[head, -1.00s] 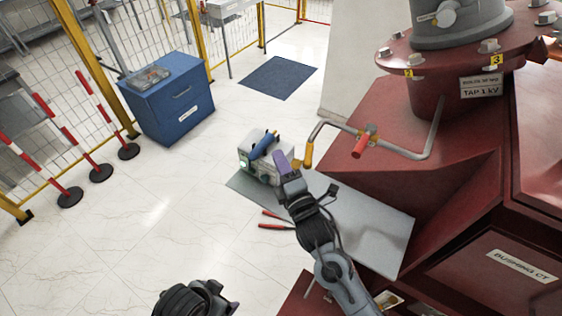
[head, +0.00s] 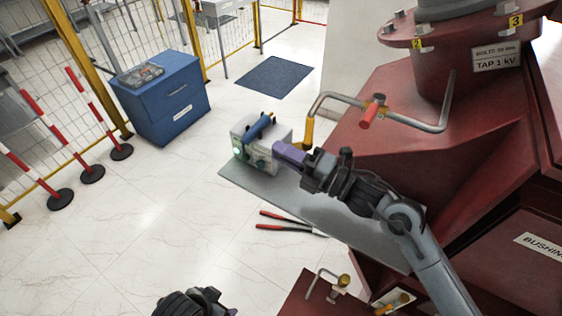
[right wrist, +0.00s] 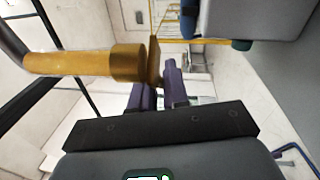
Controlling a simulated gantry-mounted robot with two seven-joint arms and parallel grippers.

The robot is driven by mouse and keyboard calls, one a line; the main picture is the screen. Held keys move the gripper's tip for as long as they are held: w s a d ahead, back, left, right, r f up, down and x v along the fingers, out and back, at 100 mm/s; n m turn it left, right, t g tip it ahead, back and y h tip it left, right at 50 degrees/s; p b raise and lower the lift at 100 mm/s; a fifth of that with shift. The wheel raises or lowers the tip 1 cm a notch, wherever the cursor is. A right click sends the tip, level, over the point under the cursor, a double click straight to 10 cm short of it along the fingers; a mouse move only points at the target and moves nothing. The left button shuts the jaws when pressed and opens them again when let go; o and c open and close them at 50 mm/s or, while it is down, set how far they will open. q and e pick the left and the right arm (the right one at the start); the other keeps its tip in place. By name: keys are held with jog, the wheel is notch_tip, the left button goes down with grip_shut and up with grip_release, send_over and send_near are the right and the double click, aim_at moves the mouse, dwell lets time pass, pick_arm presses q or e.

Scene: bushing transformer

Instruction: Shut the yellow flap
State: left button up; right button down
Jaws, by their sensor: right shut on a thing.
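The yellow flap (right wrist: 154,62) is a thin plate at the open end of a yellow pipe end (right wrist: 85,65) in the right wrist view. My right gripper (head: 284,153), with purple fingers, is just below the pipe end. In the right wrist view its fingers (right wrist: 158,88) are closed on the flap's edge. The flap stands off to the side of the pipe mouth. My left gripper's fingers are out of view.
A grey device with a blue handle (head: 262,127) stands on a grey shelf plate (head: 320,212), close beside my right fingers. The red transformer body (head: 400,115) and a red-handled valve (head: 371,112) are to the right. Red-handled pliers (head: 285,223) show below the shelf.

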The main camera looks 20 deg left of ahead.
jog(key=shift+s+d+n+g+h+b, duration=0.1)
jog(key=shift+d+n+g+h+b, duration=0.35)
jog(key=shift+n+g+b, duration=1.2)
jog(key=shift+s+d+n+g+h+b, duration=0.15)
jog(key=shift+d+n+g+b, duration=0.55)
jog(key=shift+g+b, duration=1.75)
jog(key=shift+w+d+n+g+h+b, duration=0.1)
jog(key=shift+d+n+g+h+b, duration=0.35)
jog(key=shift+n+g+b, duration=1.2)
jog(key=shift+d+m+g+b, duration=0.1)
jog(key=shift+m+g+b, duration=0.25)
jog(key=shift+b, duration=0.25)
jog(key=c, duration=1.3)
grip_release()
